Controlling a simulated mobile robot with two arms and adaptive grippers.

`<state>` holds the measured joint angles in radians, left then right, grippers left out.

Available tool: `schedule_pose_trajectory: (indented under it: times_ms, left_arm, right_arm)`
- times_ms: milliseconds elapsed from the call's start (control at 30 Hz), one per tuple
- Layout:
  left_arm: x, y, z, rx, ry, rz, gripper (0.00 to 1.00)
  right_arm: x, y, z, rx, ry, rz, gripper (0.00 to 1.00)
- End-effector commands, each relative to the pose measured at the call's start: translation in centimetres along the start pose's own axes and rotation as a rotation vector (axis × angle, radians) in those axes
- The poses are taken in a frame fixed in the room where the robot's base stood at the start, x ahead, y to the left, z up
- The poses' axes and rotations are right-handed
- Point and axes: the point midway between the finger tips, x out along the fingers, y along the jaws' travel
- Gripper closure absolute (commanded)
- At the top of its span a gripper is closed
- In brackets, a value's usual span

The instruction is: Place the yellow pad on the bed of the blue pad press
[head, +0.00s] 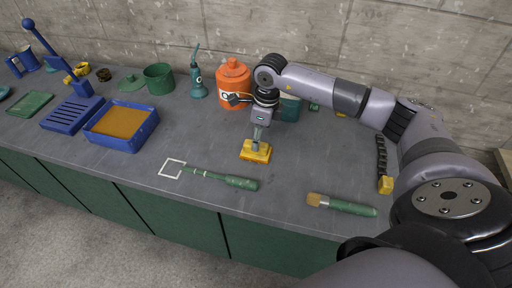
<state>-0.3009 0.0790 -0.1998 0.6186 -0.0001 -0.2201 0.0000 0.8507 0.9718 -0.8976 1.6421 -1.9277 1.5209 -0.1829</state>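The yellow pad (255,155) is on or just above the grey bench top, near the middle of the head view. My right gripper (258,141) points down directly over it, with its fingertips at the pad's raised top. The fingers are small here, and I cannot tell whether they are closed on the pad. The blue pad press (72,113) stands at the left of the bench, with a slatted bed and a raised lever ending in a ball. Its bed looks empty. My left gripper is not in view.
A blue tray (133,138) with orange filling sits right of the press. Behind are a green pot (159,79), a teal oil can (197,80) and an orange canister (234,84). A green-handled scraper (222,178) and a brush (341,205) lie in front.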

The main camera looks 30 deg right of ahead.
Motion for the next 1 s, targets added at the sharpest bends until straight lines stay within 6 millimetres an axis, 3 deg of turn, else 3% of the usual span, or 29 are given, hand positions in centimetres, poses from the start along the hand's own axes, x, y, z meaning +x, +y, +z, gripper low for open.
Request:
schedule_pose_trajectory:
  times_ms: [100,233,533,1000]
  left_arm:
    - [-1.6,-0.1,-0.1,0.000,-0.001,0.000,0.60]
    - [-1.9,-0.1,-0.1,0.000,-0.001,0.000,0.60]
    - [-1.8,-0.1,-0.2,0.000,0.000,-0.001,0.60]
    - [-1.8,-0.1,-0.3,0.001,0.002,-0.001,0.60]
  right_arm:
    - [1.5,0.7,0.3,-0.001,0.003,0.005,0.50]
    - [3.3,0.6,0.3,0.000,0.002,0.003,0.50]
    - [4.0,0.5,0.3,-0.001,0.000,0.001,0.50]
    - [3.9,0.5,0.3,0.000,0.000,0.001,0.81]
